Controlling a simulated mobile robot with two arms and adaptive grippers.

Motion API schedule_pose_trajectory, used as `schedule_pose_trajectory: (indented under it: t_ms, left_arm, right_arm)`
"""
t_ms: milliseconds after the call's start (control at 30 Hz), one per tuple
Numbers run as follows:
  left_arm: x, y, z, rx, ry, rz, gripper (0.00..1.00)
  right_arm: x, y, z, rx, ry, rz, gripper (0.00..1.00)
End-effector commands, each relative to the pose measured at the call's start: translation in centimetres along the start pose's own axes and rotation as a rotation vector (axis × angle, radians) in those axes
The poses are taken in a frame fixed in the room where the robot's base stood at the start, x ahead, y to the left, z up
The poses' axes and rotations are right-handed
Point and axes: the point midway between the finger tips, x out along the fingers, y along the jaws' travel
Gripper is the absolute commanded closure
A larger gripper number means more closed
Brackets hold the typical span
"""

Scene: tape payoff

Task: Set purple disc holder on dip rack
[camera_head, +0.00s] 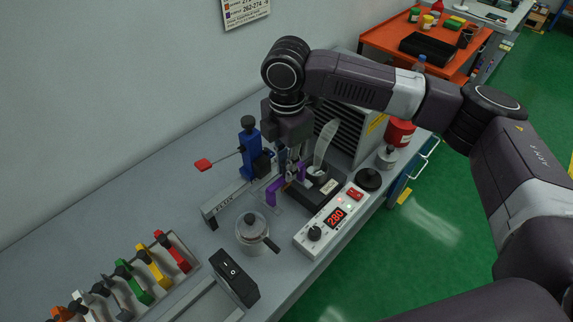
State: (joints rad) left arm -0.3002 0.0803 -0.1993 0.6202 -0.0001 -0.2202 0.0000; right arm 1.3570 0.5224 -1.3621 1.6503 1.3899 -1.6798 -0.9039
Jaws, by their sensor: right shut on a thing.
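My right gripper (294,167) comes down from above over the bench and is shut on the purple disc holder (272,192). The holder is partly hidden by the fingers, and I cannot tell whether it touches anything below. A grey rail marked FLUX (226,197) with a blue upright (249,142) and a red-tipped lever stands just left of the holder. I cannot tell for certain which part is the dip rack. My left gripper is not in view.
A controller reading 280 (334,218) lies in front right of the gripper. A rack of coloured-handled tools (143,277) is at front left. A vented grey unit (350,125) stands behind.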

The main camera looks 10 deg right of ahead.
Motion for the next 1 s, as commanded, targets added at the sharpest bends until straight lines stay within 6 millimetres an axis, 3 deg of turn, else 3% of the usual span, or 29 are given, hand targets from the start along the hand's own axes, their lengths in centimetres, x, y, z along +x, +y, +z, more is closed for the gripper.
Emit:
schedule_pose_trajectory:
  t_ms: [200,233,400,600,800,1000]
  left_arm:
    - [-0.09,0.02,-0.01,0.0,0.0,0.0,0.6]
    - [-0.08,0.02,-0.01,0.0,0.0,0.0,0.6]
    - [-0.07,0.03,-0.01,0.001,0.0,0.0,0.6]
    - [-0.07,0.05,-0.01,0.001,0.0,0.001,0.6]
    - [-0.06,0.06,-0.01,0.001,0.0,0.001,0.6]
    - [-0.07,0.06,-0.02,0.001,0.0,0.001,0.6]
  right_arm:
    - [0.25,0.01,-0.02,0.0,0.0,0.0,1.0]
    - [0.26,0.01,-0.01,0.0,0.0,0.0,0.84]
    - [0.25,0.01,-0.02,0.0,0.0,0.0,0.66]
    - [0.25,0.01,-0.02,0.0,0.0,0.0,0.66]
    - [0.28,-0.01,-0.02,0.0,0.0,0.0,0.45]
    - [0.27,-0.01,-0.01,0.0,0.0,0.0,0.45]
